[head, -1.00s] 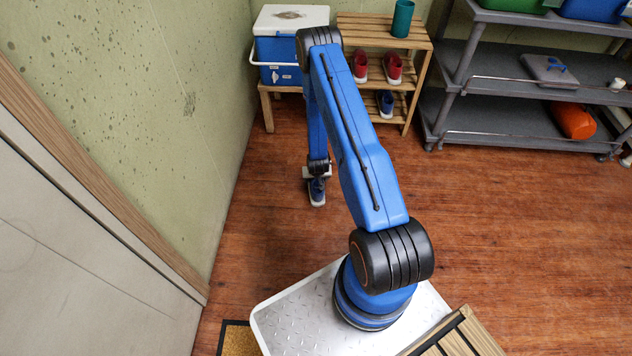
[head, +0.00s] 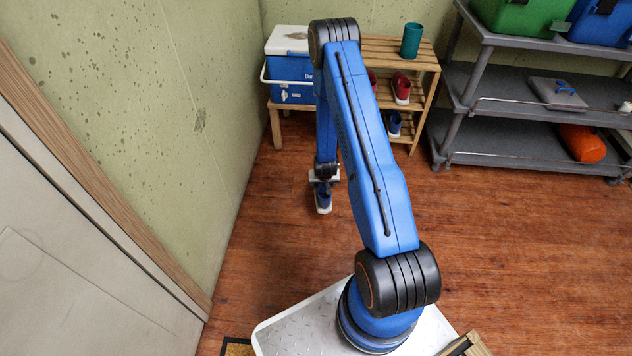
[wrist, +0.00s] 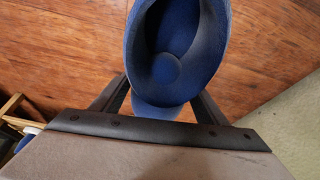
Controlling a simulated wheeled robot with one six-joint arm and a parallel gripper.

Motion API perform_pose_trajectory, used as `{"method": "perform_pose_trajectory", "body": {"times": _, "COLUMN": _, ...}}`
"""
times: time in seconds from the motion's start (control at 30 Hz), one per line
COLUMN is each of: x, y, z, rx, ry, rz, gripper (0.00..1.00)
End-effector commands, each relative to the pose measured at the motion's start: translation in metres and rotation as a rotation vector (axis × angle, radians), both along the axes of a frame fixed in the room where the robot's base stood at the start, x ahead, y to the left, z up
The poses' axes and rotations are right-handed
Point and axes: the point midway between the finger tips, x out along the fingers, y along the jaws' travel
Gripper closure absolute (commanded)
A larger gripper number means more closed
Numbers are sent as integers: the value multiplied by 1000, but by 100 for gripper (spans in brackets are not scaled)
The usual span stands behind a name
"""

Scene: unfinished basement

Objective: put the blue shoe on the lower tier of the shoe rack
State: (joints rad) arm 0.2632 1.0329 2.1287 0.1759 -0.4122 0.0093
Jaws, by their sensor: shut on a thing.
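A blue shoe (head: 323,198) with a pale sole hangs in my gripper (head: 324,184), in front of the rack. In the wrist view the shoe (wrist: 175,50) shows its open top between the two dark fingers of my gripper (wrist: 165,98), which are shut on it. The wooden shoe rack (head: 428,68) stands against the back wall, partly behind my arm. A red pair of shoes (head: 401,90) is on its upper shoe tier, one of them mostly hidden. Another blue shoe (head: 394,124) is on the lower tier, and the space left of it is hidden by my arm.
A teal cup (head: 411,40) stands on the rack's top. A blue and white cooler (head: 290,68) sits left of the rack. A grey shelf unit (head: 460,85) with bins and an orange roll (head: 582,143) stands right. The wooden floor (head: 480,240) between is clear.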

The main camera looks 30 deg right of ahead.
Motion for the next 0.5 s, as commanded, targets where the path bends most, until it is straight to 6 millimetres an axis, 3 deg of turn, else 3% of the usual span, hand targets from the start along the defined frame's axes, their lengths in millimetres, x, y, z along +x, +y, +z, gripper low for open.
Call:
{"method": "perform_pose_trajectory", "body": {"times": 0.17, "x": 7, "y": 16, "z": 23, "rx": 2, "ry": -4, "rz": 38, "gripper": 63}}
{"method": "perform_pose_trajectory", "body": {"times": 0.5, "x": 23, "y": 102, "z": 107, "rx": 8, "ry": -7, "rz": 242, "gripper": 63}}
